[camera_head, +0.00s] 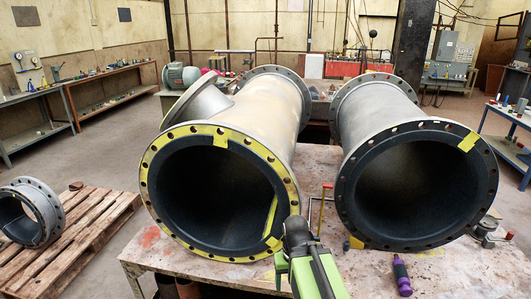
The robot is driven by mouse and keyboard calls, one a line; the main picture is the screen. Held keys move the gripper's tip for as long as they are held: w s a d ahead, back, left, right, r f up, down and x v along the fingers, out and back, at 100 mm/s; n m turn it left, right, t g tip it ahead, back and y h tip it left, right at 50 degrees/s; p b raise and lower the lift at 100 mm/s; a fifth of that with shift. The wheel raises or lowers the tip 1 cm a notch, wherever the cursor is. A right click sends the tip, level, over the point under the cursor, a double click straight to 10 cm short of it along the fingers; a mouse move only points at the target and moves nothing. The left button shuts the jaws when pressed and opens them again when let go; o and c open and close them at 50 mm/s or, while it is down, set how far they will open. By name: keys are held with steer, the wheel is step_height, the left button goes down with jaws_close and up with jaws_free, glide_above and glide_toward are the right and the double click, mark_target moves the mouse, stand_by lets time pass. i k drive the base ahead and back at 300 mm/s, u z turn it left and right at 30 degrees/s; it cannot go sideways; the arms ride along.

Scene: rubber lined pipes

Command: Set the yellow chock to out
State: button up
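A small yellow wedge (355,242), which looks like the yellow chock, sits on the table under the lower left edge of the right pipe's flange (485,190). Another small yellow patch (273,243) shows at the lower right of the left pipe's yellow-rimmed flange (152,208); I cannot tell whether it is tape or a block. My green and black arm rises from the bottom edge. Its dark end, my gripper (297,232), is in front of the left flange's lower right rim, left of the wedge. Its fingers cannot be made out.
A red-topped bent rod (326,190) stands between the pipes. A purple-and-black bottle-like object (401,275) is on the table (190,268) at front right. A wooden pallet (85,235) holds a short pipe ring (45,205) at left. Floor is clear between pallet and left bench.

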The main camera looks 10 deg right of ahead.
mark_target(353, 242)
steer(key=u, duration=0.95)
steer(key=k, duration=1.3)
steer(key=z, duration=0.25)
steer(key=i, duration=1)
steer(key=z, duration=0.05)
